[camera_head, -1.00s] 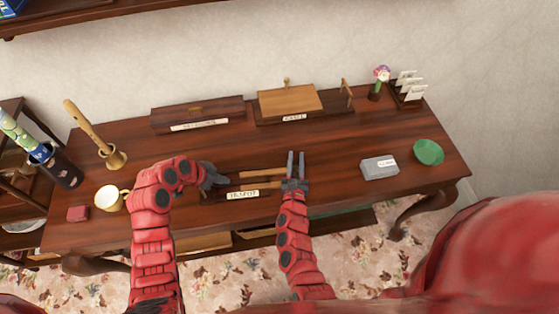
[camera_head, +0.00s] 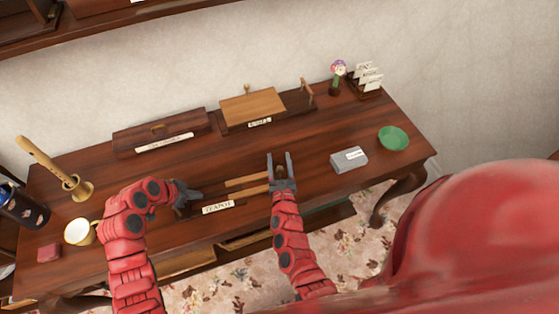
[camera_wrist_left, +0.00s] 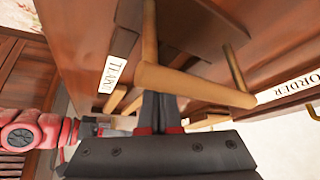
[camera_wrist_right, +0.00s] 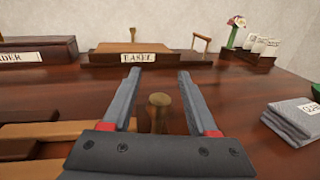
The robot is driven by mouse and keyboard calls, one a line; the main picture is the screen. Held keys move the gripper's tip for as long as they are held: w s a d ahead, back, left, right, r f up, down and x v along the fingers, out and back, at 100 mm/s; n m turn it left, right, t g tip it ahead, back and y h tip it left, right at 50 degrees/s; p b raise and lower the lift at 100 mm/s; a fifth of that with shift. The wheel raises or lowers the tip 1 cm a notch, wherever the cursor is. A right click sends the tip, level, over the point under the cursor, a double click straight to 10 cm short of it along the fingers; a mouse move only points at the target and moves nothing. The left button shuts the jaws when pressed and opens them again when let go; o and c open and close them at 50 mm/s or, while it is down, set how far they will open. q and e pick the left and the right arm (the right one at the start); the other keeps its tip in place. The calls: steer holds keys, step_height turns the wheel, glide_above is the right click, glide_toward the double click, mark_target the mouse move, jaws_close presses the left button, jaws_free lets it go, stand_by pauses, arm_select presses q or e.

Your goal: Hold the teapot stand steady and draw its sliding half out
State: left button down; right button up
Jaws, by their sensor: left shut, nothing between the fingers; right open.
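The teapot stand, with its white TEAPOT label (camera_head: 218,207), lies near the table's front edge. Its light wooden slats (camera_head: 246,181) run to the right; they also show in the right wrist view (camera_wrist_right: 45,131). My left gripper (camera_head: 195,195) is at the stand's left end, shut and empty. In the left wrist view its closed fingertips (camera_wrist_left: 160,100) are partly behind a light wooden bar (camera_wrist_left: 195,85); contact cannot be told. My right gripper (camera_head: 281,158) is open at the slats' right end. A short wooden peg (camera_wrist_right: 159,112) stands between its fingers, apart from both.
A dark box (camera_head: 160,135) and the easel stand (camera_head: 254,105) are at the back. The table between is clear.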

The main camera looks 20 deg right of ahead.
arm_select(q)
steer(key=shift+s+a+f, duration=0.1)
steer(key=shift+s+f, duration=0.05)
steer(key=shift+f, duration=0.15)
arm_select(e)
steer(key=v, duration=1.2)
steer(key=shift+s, duration=0.2)
arm_select(q)
steer(key=shift+r, duration=0.15)
arm_select(e)
steer(key=shift+r, duration=0.1)
